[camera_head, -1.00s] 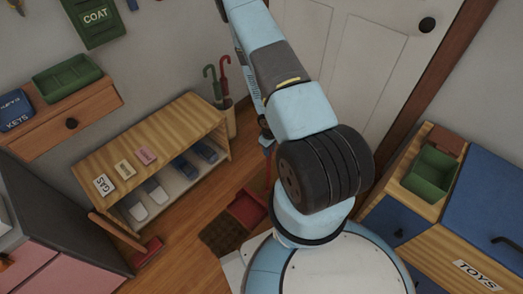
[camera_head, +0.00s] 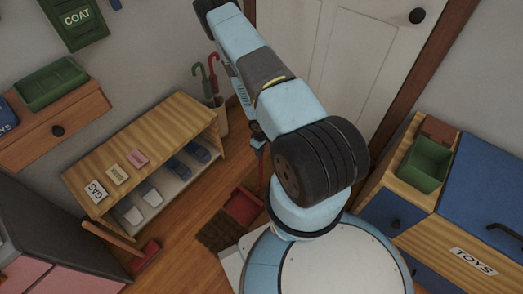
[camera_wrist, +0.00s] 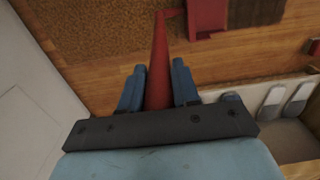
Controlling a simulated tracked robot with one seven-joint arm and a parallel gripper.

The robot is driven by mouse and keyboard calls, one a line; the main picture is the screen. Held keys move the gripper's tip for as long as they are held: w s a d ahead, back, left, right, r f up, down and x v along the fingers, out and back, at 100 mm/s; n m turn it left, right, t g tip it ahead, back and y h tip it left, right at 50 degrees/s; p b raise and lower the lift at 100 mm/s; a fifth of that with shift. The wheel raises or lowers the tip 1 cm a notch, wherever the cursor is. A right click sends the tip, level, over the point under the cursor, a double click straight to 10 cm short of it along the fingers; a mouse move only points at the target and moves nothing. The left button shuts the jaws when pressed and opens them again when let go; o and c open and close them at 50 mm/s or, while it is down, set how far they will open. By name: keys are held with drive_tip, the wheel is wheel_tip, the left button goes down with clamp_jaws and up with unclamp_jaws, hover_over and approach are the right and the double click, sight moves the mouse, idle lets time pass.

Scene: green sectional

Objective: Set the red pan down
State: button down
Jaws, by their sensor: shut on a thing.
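The red pan is a dustpan with a long upright red handle. In the head view its red scoop (camera_head: 243,205) is low by the brown doormat, left of my arm's base. In the wrist view the handle (camera_wrist: 160,75) runs between the two blue fingers of my gripper (camera_wrist: 158,70), which is shut on it. Part of the scoop (camera_wrist: 207,15) shows at the top of the wrist view, over the mat's edge. I cannot tell whether the scoop touches the floor. In the head view my fingers are mostly hidden by my arm.
The doormat (camera_head: 217,234) lies on the wooden floor. A wooden shoe bench (camera_head: 145,150) stands to the left, with a red-headed brush (camera_head: 146,254) near its front. An umbrella stand (camera_head: 217,115) is behind. A toy chest (camera_head: 470,255) is at right.

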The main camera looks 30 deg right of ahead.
drive_tip(key=c, duration=0.8)
unclamp_jaws()
drive_tip(key=shift+r, duration=6.05)
drive_tip(key=shift+r, duration=0.1)
